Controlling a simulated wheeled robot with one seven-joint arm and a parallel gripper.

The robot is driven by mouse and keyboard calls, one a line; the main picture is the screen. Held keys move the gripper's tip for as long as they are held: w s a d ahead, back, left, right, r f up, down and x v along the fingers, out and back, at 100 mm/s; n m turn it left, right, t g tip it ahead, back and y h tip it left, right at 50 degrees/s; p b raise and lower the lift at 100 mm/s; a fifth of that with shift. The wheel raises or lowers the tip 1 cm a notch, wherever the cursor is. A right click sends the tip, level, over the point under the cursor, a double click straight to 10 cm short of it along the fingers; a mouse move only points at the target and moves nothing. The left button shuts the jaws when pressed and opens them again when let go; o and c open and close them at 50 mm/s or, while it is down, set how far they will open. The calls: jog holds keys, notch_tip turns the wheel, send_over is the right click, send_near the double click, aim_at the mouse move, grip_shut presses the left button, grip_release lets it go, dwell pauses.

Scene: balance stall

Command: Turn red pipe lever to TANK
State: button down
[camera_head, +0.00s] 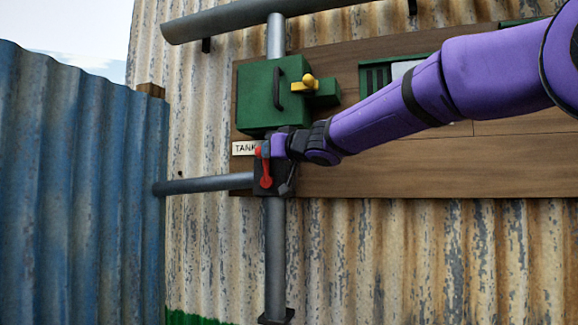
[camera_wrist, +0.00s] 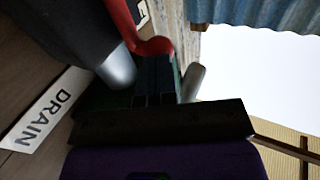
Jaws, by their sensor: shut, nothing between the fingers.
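The red pipe lever (camera_head: 265,172) sits on a dark valve block on the grey pipe below the green box. It stands roughly upright, its upper end close to the white TANK label (camera_head: 244,148). In the wrist view the lever (camera_wrist: 153,46) shows as a red bar with a bend, right by the fingertips. The white DRAIN label (camera_wrist: 47,108) shows at the left there. My gripper (camera_head: 270,148) is shut and empty at the lever's upper end. It hides part of the lever and valve, and I cannot tell whether it touches the lever.
A green box (camera_head: 256,100) with a dark handle and a yellow lever (camera_head: 304,83) is just above my gripper. A grey side pipe (camera_head: 205,184) runs left from the valve. A blue corrugated wall (camera_head: 80,190) stands at the left. The area right of the lower pipe is clear.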

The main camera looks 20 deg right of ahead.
jog(key=a, duration=0.1)
jog(key=w+a, duration=0.2)
jog(key=shift+w+a+r, duration=0.2)
jog(key=shift+r, duration=0.1)
jog(key=shift+w+a+f, duration=0.1)
jog(key=shift+a+f, duration=0.05)
jog(key=shift+a, duration=0.1)
dwell(0.7)
